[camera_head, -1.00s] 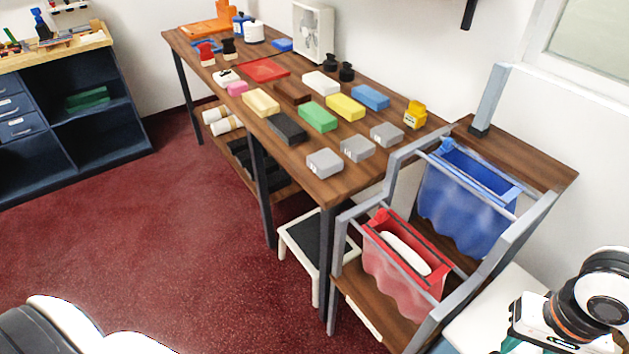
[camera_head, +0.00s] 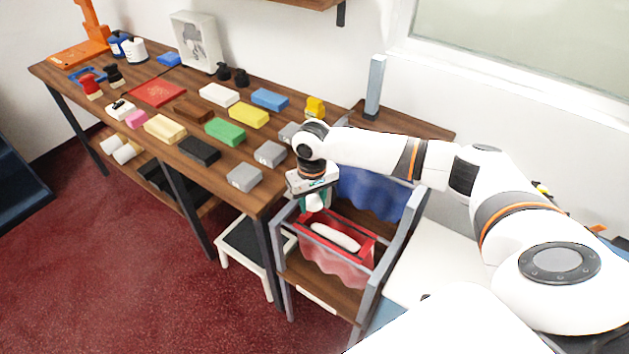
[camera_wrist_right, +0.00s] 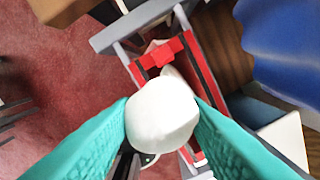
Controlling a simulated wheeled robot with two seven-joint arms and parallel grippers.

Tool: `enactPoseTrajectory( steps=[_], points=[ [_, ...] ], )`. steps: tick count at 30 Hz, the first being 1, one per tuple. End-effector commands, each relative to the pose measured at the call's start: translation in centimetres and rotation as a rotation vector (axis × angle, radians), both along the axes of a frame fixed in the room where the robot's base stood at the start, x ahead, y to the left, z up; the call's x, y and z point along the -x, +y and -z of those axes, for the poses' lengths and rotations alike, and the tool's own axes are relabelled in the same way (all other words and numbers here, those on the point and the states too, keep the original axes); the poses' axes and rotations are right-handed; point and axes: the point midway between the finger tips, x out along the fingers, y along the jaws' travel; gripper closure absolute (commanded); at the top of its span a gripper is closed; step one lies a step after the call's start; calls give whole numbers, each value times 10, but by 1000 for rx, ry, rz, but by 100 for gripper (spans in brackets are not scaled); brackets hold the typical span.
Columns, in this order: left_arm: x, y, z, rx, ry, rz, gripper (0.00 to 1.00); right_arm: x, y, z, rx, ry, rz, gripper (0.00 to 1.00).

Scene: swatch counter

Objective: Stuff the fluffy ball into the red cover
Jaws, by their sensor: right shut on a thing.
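The red cover (camera_head: 354,269) hangs open-topped in the front of a grey rack, and a white oblong thing (camera_head: 335,236) shows in its mouth. My right gripper (camera_head: 314,205) points down over the left end of the cover. It is shut on the fluffy ball (camera_wrist_right: 162,116), which is white and sits between the teal fingers in the right wrist view. In that view the cover's red rim (camera_wrist_right: 160,57) shows beyond and below the ball. Whether the ball touches the cover I cannot tell. My left gripper is not in view.
A blue cover (camera_head: 372,195) hangs behind the red one, partly hidden by my right arm. The grey rack's rails (camera_head: 395,245) flank the covers. A wooden table with several coloured blocks, such as a green one (camera_head: 225,131), stands to the left. A stool (camera_head: 243,240) is below.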

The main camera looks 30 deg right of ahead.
Motion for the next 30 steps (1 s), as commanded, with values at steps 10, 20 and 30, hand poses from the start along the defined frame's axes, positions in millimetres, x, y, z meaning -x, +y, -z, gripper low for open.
enactPoseTrajectory(
  steps=[10, 20, 30],
  points=[
    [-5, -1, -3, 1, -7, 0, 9, -10, -22, 12, -1, 0, 8, 67],
    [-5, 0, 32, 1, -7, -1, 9, -9, -22, 41, -1, -1, 9, 67],
    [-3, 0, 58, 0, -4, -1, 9, -9, -22, 63, -1, -1, 9, 67]
  ],
)
